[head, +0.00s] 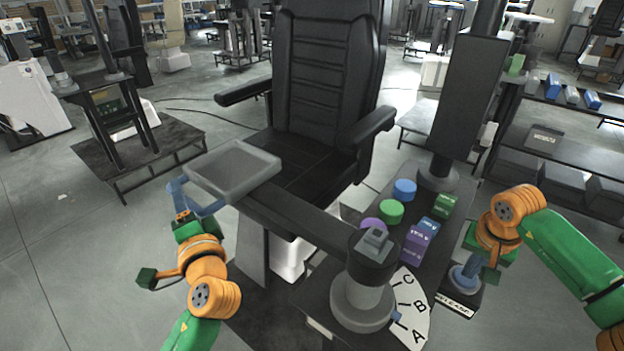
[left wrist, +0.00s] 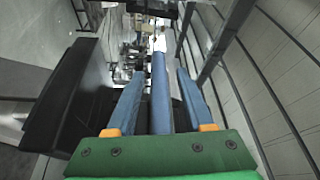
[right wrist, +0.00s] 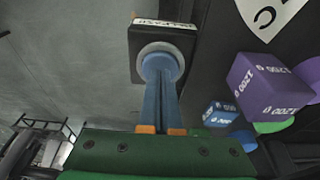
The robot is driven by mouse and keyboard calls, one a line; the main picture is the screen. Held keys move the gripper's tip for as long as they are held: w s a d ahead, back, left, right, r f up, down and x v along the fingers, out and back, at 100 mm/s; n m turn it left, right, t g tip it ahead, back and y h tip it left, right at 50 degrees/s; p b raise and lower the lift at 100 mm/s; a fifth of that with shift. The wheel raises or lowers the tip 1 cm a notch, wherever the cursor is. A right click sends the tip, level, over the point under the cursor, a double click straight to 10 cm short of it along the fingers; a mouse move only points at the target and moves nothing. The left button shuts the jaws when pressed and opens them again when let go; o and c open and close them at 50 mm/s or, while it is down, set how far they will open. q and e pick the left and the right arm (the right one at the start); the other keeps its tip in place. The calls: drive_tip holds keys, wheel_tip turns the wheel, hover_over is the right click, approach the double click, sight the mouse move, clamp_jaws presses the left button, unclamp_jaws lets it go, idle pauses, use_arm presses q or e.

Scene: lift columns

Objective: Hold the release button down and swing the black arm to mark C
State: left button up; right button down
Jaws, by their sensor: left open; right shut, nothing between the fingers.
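The black arm (head: 310,217) reaches from a short column (head: 362,300) to a grey tray (head: 232,167) at upper left. A blue bar (left wrist: 160,90) at the tray end stands between the fingers of my open left gripper (head: 195,198), with gaps on both sides. The lettered dial (head: 412,308) shows A, B and C; a small blue pointer (head: 396,317) at the column's foot sits between A and B. My right gripper (head: 466,274) is shut, fingertips at the round release button (right wrist: 160,58) by the RELEASE label (head: 454,306). I cannot tell whether the button is pressed.
A black chair (head: 325,80) stands behind the arm. Blue, green and purple blocks and cylinders lie on the dark platform between the dial and a tall column (head: 468,95). A shelf (head: 560,145) stands at right.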

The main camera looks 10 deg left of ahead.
use_arm(q)
clamp_jaws()
idle(1.4)
